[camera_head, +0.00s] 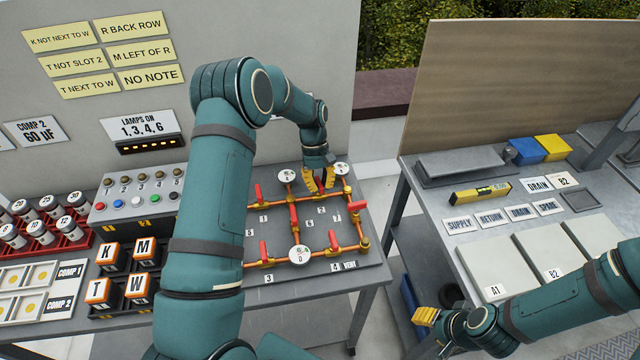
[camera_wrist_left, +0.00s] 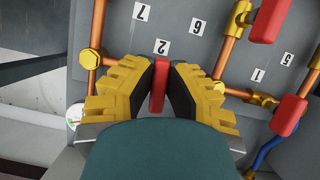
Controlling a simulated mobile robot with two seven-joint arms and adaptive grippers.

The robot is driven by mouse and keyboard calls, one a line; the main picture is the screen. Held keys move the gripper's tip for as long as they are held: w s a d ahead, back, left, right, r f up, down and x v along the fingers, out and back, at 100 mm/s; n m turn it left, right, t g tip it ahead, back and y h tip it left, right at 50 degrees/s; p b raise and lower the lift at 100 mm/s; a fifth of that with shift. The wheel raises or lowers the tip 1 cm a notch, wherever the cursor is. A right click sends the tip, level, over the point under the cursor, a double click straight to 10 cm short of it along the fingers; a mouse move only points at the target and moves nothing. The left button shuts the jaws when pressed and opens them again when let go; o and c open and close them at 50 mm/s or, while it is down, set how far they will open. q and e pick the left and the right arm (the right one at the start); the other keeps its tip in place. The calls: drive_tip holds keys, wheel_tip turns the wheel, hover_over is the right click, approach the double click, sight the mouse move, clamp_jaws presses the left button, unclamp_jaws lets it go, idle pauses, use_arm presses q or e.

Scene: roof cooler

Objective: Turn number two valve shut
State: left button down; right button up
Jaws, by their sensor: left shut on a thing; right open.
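The pipe board (camera_head: 318,240) on the left bench carries copper pipes, brass fittings and several red valve handles. My left gripper (camera_head: 321,184) reaches down to the top pipe, just above the number 2 label (camera_head: 322,210). In the left wrist view, the number two valve's red handle (camera_wrist_left: 157,88) stands between the yellow fingers, beside the 2 label (camera_wrist_left: 162,47). The left gripper (camera_wrist_left: 158,88) is shut on this handle. The fingers hide the valve body and part of its pipe. My right gripper (camera_head: 426,316) is open and empty by the right bench.
Nearby are the handles by labels 1 (camera_head: 259,194), 6 (camera_head: 293,216) and 7 (camera_head: 354,217). Round gauges (camera_head: 286,175) also stand on the board. Lettered blocks (camera_head: 103,292) and a button box (camera_head: 138,202) are to the left. A gap separates the benches.

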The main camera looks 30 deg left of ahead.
use_arm(q)
drive_tip(key=shift+s+f, duration=0.1)
drive_tip(key=c, duration=1)
unclamp_jaws()
drive_tip(key=v, duration=1.2)
drive_tip(key=shift+d, duration=0.1)
